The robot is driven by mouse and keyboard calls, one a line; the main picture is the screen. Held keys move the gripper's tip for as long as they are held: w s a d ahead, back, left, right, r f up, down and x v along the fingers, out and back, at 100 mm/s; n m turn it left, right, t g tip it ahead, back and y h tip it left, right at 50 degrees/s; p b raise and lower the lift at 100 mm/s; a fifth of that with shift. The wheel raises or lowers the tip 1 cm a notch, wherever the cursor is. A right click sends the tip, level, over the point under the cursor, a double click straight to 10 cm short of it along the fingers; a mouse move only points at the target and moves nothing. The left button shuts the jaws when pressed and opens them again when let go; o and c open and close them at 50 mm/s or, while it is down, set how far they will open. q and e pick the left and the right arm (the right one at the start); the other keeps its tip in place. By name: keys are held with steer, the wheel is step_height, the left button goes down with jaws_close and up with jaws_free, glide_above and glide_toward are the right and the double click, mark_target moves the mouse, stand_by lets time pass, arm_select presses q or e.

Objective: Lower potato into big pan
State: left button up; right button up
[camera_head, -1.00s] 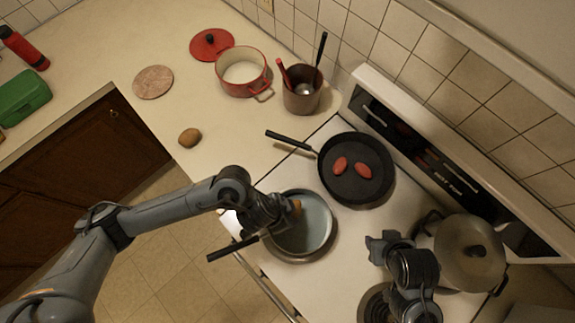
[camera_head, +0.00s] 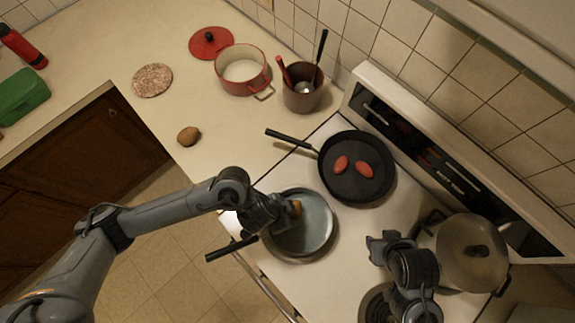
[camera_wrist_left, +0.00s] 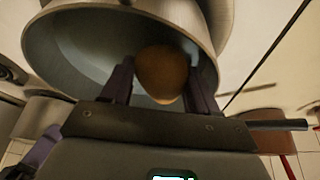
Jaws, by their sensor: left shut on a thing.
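My left gripper (camera_head: 289,212) is shut on a brown-orange potato (camera_head: 297,208) over the blue-grey pan (camera_head: 318,229) at the front of the stove. The left wrist view shows the potato (camera_wrist_left: 162,72) between the two fingers (camera_wrist_left: 158,88), with the pan's inner wall (camera_wrist_left: 75,50) around it. I cannot tell whether it touches the pan's bottom. A black frying pan (camera_head: 348,190) behind holds two reddish oval pieces (camera_head: 364,170). My right gripper (camera_head: 382,248) is at the lower right, by a lidded pot; its jaws are unclear.
The lidded pot (camera_head: 460,240) stands at the stove's right. A brown potato (camera_head: 189,136), a round speckled board (camera_head: 152,80), a red pot (camera_head: 240,82), its lid (camera_head: 211,42) and a utensil holder (camera_head: 302,97) are on the counter. The black pan's handle (camera_head: 288,139) points left.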

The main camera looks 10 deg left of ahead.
arm_select(q)
steer(key=shift+f+b, duration=0.4)
steer(key=shift+f, duration=0.2)
stand_by(0.3)
steer(key=o, duration=1.3)
steer(key=shift+o, duration=0.2)
steer(key=shift+r, duration=0.15)
